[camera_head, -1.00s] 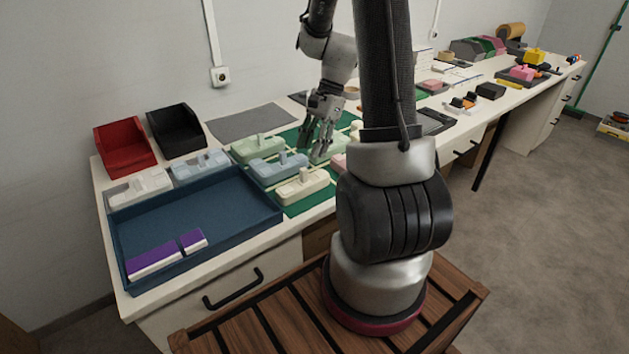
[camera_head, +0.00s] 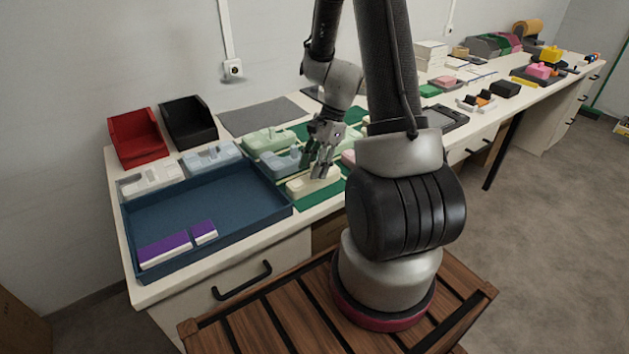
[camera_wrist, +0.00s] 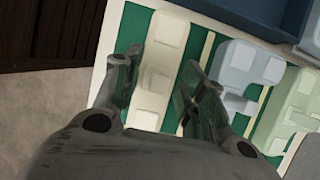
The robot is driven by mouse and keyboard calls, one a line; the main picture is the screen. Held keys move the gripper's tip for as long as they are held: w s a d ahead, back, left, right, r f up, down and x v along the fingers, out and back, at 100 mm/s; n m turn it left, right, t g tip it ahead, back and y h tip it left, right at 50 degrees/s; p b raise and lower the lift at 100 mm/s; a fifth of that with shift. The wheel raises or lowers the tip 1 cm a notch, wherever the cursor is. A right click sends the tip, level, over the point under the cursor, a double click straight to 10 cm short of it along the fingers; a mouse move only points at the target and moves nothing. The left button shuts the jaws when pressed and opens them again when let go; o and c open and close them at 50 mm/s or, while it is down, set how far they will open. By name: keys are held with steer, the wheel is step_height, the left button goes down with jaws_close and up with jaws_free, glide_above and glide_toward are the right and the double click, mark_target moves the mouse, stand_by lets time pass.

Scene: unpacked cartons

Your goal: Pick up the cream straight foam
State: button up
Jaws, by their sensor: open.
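The cream straight foam (camera_head: 303,187), a long block with a raised knob, lies on the green mat (camera_head: 316,199) near the table's front edge. It also shows in the wrist view (camera_wrist: 164,43), running lengthwise between my fingers. My gripper (camera_head: 322,172) is open and points down at this foam, with one finger on each long side. It hides part of the foam in the head view. In the wrist view, my gripper (camera_wrist: 162,72) has its fingertips spread, with no clear sign of touching the foam.
A light blue foam (camera_head: 285,164) and a pale green foam (camera_head: 268,141) lie beside it. A blue tray (camera_head: 160,212) with purple-topped blocks (camera_head: 165,248) stands at left. Red (camera_head: 137,137) and black (camera_head: 188,122) bins stand behind.

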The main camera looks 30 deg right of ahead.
steer(key=c, duration=0.9)
step_height(320, 180, up, 10)
steer(key=shift+a, duration=0.1)
